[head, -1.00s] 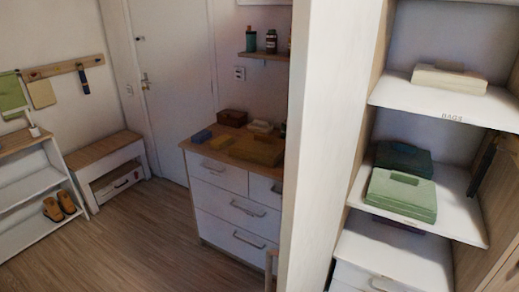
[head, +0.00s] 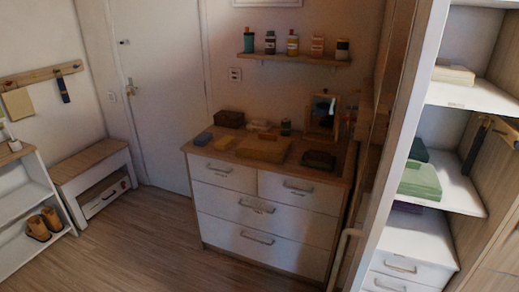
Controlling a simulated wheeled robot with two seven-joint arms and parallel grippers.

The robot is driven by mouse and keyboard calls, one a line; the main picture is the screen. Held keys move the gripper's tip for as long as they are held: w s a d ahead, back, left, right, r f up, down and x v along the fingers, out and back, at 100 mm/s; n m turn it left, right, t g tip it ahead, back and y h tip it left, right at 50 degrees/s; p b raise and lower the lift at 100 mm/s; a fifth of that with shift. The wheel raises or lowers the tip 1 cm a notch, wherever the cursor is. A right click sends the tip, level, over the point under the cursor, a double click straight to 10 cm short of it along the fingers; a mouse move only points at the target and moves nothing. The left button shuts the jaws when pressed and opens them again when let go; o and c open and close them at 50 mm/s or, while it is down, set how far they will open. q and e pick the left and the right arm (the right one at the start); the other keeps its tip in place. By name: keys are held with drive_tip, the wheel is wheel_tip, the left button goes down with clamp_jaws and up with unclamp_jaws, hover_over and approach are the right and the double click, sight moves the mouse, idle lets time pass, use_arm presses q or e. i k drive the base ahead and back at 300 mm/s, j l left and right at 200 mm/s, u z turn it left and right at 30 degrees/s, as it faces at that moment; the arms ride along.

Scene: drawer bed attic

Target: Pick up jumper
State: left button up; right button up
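I cannot tell for sure which thing is the jumper. Folded cloth-like items show in several places. A mustard folded item (head: 263,149) lies on top of the white dresser (head: 262,213). A light green folded item (head: 420,181) and a dark green one (head: 417,152) lie on the middle shelf of the open wardrobe at the right. A cream folded item (head: 453,74) lies on the shelf above. Neither of my grippers is in view.
The dresser top also holds a dark box (head: 230,119), a small mirror (head: 322,117) and a dark green item (head: 318,160). A wardrobe side panel (head: 400,140) stands between dresser and shelves. A bench (head: 96,178) stands left. The wooden floor (head: 140,245) is clear.

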sight(271, 148)
drive_tip(key=i+j+z, duration=0.15)
drive_tip(key=j, duration=0.2)
drive_tip(key=i+j+z, duration=0.2)
drive_tip(key=j, duration=0.15)
drive_tip(key=i+j+z, duration=0.15)
drive_tip(key=j, duration=0.25)
drive_tip(key=i+j+z, duration=0.15)
drive_tip(key=j, duration=0.25)
drive_tip(key=j+z, duration=0.15)
drive_tip(key=j, duration=0.25)
